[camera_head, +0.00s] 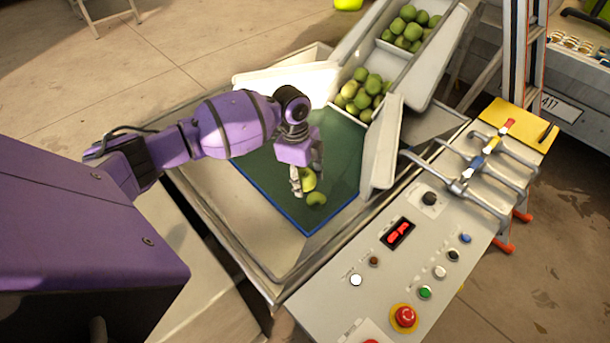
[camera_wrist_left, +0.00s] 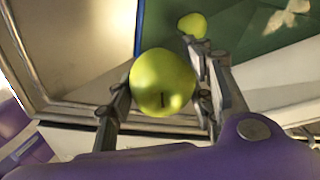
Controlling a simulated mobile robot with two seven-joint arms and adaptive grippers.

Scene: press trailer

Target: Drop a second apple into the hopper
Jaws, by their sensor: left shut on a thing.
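My left gripper (camera_head: 302,183) is shut on a yellow-green apple (camera_head: 309,180), held over the green mat (camera_head: 264,176) with the blue edge. In the left wrist view the held apple (camera_wrist_left: 162,84) sits between the two fingers of the left gripper (camera_wrist_left: 163,95). Another green apple (camera_head: 316,199) lies on the mat near the gripper; it also shows in the left wrist view (camera_wrist_left: 193,25). White angled walls (camera_head: 382,145) flank the mat's far end, below a sloped white chute. I cannot tell for sure which part is the hopper. My right gripper is not in view.
The chute (camera_head: 440,60) holds several green apples (camera_head: 362,92) in two groups. A control panel (camera_head: 400,265) with buttons and a red stop knob (camera_head: 404,316) is at the right, with metal levers (camera_head: 485,165) beyond. A ladder (camera_head: 520,70) stands at the far right.

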